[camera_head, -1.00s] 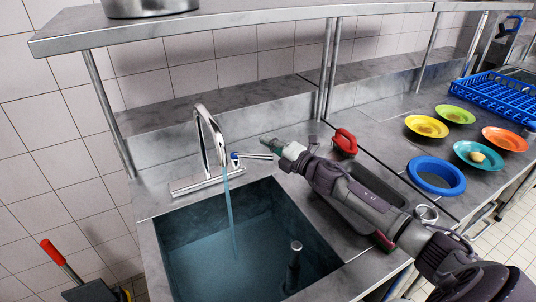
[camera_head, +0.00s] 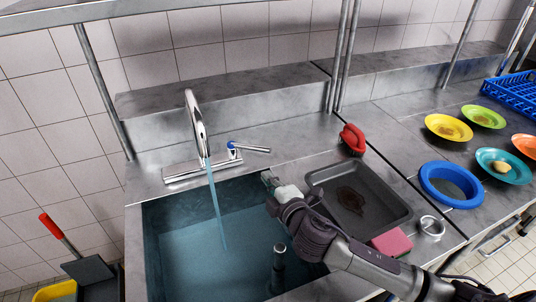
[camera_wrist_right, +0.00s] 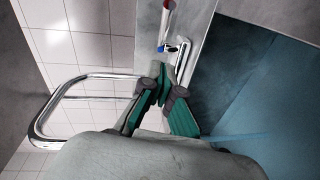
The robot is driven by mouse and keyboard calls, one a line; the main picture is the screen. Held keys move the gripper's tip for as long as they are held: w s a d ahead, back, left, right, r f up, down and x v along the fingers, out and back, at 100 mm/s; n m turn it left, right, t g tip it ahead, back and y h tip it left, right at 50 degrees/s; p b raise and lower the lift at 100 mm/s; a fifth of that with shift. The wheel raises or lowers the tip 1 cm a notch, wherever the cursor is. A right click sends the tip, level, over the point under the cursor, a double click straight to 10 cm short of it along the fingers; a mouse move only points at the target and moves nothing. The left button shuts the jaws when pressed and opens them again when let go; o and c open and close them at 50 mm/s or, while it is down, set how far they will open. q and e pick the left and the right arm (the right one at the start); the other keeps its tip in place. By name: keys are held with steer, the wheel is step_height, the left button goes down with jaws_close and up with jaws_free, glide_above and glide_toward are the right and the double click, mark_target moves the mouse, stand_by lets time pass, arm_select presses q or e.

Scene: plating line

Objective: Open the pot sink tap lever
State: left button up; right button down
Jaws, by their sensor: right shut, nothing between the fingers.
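The chrome tap (camera_head: 197,125) stands behind the pot sink (camera_head: 225,225). A stream of water runs from its spout into the sink. The tap lever (camera_head: 250,149), with a blue mark at its hub, points to the right. In the right wrist view the tap (camera_wrist_right: 85,76) shows at the left, and the lever (camera_wrist_right: 166,22) with its blue mark is at the top. My right gripper (camera_head: 268,177) is shut and empty over the sink's back right corner, in front of the lever and apart from it. Its green fingers (camera_wrist_right: 160,90) show in the wrist view. My left gripper is not seen.
A dark tray (camera_head: 390,215) with a brown stain lies right of the sink, near a red-handled brush (camera_head: 352,139), a pink sponge (camera_head: 392,243) and a metal ring (camera_head: 432,227). A blue bowl (camera_head: 428,190) and coloured plates stand farther right. A shelf post (camera_head: 103,92) rises at the left.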

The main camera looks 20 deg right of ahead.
mark_target(266, 150)
steer(key=w, duration=0.3)
steer(key=w+f+p, duration=0.1)
steer(key=w, duration=0.3)
steer(key=w+d+p, duration=0.1)
steer(key=w, duration=0.3)
steer(key=shift+d+f, duration=0.1)
steer(key=shift+f, duration=0.3)
steer(key=shift+w+d+f, duration=0.1)
steer(key=shift+w+d, duration=0.2)
steer(key=shift+w+d, duration=0.8)
steer(key=shift+d, duration=0.2)
